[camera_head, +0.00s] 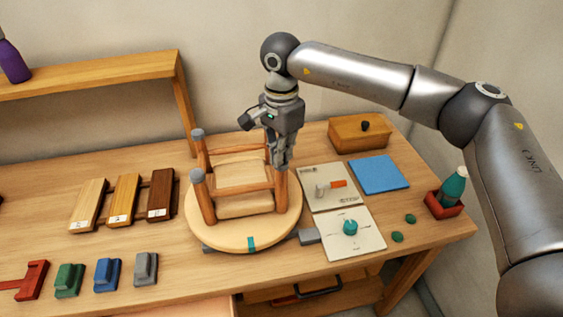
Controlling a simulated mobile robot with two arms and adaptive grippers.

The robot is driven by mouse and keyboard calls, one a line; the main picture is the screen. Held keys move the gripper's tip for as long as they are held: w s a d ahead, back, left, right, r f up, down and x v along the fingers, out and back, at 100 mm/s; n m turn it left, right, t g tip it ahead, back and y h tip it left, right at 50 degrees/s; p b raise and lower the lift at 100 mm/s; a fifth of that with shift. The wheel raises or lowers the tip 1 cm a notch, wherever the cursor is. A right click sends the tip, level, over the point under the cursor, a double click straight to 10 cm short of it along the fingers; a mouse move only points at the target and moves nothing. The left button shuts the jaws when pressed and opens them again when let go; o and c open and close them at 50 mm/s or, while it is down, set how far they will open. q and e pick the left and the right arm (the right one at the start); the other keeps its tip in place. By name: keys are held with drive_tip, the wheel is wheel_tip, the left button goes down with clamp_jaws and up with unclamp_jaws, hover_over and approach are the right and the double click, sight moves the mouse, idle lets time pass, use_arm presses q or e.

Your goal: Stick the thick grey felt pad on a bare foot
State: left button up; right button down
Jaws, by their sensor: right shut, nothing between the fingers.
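An upturned wooden stool with a pale woven seat (245,173) stands legs up on a round wooden disc (215,235). Its two left legs have grey tips, one at the back (197,134) and one at the front (196,175). My right gripper (281,163) points down at the top of the front right leg (281,188). It is shut and empty. It hides that leg's end and most of the back right leg, so I cannot tell whether a pad is there. I cannot pick out a loose thick grey felt pad. My left gripper is out of view.
Right of the disc lie a card with a grey and orange item (331,187), a card with a teal knob (350,228) and a blue mat (379,174). A wooden box (359,134) stands behind; a bottle (454,186) stands at right. Wooden blocks (124,200) lie left.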

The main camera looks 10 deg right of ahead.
drive_tip(key=shift+s+f, duration=0.1)
drive_tip(key=shift+f, duration=0.05)
drive_tip(key=shift+w+r+p, duration=0.2)
drive_tip(key=shift+r+p, duration=0.35)
drive_tip(key=shift+r, duration=0.45)
drive_tip(key=shift+r+p, duration=0.95)
drive_tip(key=shift+r, duration=1.1)
drive_tip(key=shift+s+f, duration=0.1)
